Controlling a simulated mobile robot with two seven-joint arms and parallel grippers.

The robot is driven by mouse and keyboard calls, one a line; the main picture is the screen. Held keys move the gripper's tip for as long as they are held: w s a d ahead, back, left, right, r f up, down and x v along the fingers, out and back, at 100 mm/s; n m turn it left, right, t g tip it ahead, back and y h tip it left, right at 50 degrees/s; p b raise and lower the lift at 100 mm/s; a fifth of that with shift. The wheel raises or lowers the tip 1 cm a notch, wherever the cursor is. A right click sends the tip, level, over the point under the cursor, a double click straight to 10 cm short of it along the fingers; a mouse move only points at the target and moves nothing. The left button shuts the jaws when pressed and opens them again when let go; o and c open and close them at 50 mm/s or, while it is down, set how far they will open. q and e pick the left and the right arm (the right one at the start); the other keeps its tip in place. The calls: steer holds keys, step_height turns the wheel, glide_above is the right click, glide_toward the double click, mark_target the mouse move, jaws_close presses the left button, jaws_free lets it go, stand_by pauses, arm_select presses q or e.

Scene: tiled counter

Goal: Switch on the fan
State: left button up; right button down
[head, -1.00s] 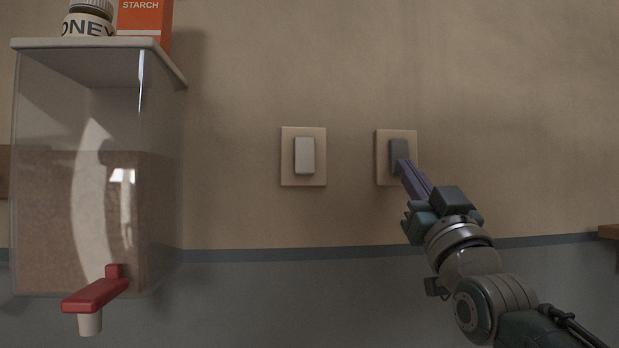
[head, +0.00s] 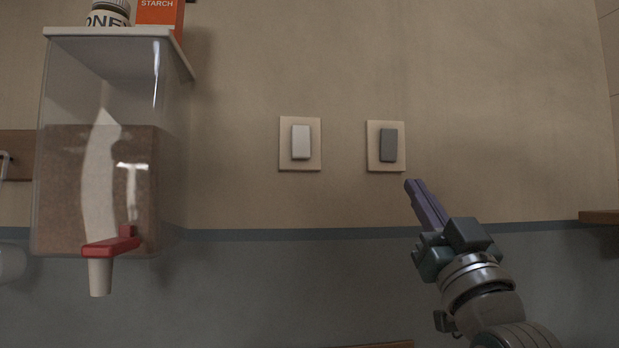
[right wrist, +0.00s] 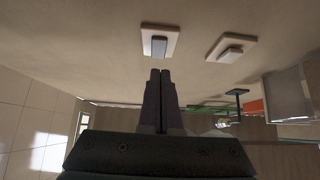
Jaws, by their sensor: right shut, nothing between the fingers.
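Two wall switches show in the head view. The one on the left has a white rocker (head: 301,142) and the one on the right has a dark grey rocker (head: 388,145), each on a beige plate. No fan is in view. My right gripper (head: 411,184) is shut and empty, just below and right of the grey switch, apart from it. In the right wrist view the shut fingers (right wrist: 160,72) point toward the grey switch (right wrist: 158,46), with a gap between; the white switch (right wrist: 231,54) is to its right. My left gripper is not in view.
A clear dispenser (head: 60,90) with brown contents and a red tap lever (head: 112,246) hangs at the left. A honey jar (head: 108,15) and a starch box (head: 160,12) stand on top. A wooden ledge (head: 600,216) is at the right. The wall around the switches is clear.

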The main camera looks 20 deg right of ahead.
steer(key=shift+w+f+b+v, duration=0.15)
steer(key=shift+v, duration=0.8)
steer(key=shift+w+f+b+v, duration=0.15)
steer(key=shift+f+v, duration=0.05)
steer(key=shift+v, duration=0.75)
